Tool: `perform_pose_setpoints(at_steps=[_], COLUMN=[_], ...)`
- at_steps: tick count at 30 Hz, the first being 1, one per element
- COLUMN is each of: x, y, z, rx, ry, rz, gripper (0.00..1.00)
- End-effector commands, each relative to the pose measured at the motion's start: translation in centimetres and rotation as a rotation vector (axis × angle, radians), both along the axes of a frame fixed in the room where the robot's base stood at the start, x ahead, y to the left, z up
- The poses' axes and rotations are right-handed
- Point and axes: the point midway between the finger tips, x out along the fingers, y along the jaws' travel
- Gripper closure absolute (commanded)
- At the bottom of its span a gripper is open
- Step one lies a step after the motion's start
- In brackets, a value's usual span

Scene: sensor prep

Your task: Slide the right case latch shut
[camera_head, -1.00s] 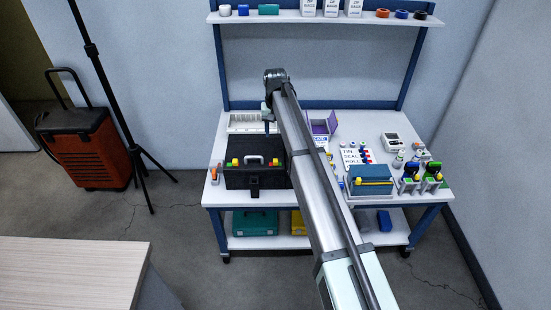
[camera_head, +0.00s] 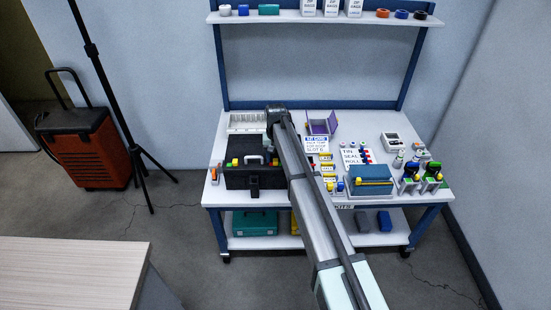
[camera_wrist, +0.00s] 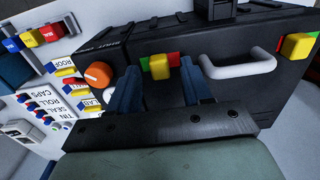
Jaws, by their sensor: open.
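The black case (camera_head: 250,178) stands closed on the workbench, with a grey handle (camera_wrist: 238,68) on its front. The right latch (camera_wrist: 159,66) is a yellow block with green on one side and red on the other; it lies left of the handle in the wrist view. The left latch (camera_wrist: 297,46) is also yellow between red and green. My gripper (camera_wrist: 160,78) is open, its blue fingers on either side of the right latch in the picture. I cannot tell whether they touch it. In the head view my gripper (camera_head: 269,148) is low at the case's right part.
An orange knob (camera_wrist: 97,75) sits on a dark box beside the case. Labelled cards and small coloured parts lie right of it, with a blue-topped box (camera_head: 370,180) and a purple open box (camera_head: 320,125). A tripod (camera_head: 110,95) stands left of the bench.

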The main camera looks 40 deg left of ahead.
Motion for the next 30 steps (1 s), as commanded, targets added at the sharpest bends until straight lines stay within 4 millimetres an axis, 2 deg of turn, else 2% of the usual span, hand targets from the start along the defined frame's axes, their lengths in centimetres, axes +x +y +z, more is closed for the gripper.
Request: perform_pose_setpoints(at_steps=[5, 14, 27, 30], x=[0.01, 0.01, 0.01, 0.01], y=[0.02, 0.02, 0.01, 0.01], z=[-0.83, -0.94, -0.93, -0.93], rx=[0.001, 0.001, 0.001, 0.001], ry=[-0.001, -0.001, -0.001, -0.001], rz=[0.0, 0.0, 0.0, 0.0], gripper=[0.51, 0.51, 0.93, 1.0])
